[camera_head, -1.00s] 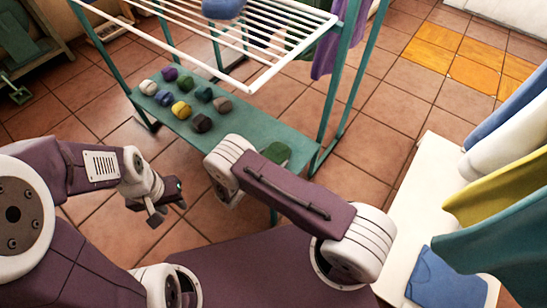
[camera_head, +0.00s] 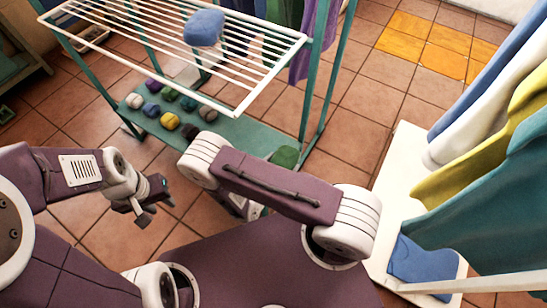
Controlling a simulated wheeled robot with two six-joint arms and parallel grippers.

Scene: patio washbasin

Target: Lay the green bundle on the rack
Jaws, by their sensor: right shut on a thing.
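A dark green bundle (camera_head: 286,157) shows just past my right upper arm, in front of the lower shelf's right end. My right gripper's fingers are hidden behind that arm; the bundle shifts against the shelf and appears held there. The drying rack (camera_head: 273,75) has white bars on a teal frame and stands beyond my arms.
Several small coloured rolls (camera_head: 169,120) sit on the rack's teal lower shelf (camera_head: 235,133). Cloths hang below the bars at the back. At right, blue, white, yellow and teal cloths (camera_head: 500,165) hang over a white surface (camera_head: 398,190) with a blue cloth (camera_head: 425,262).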

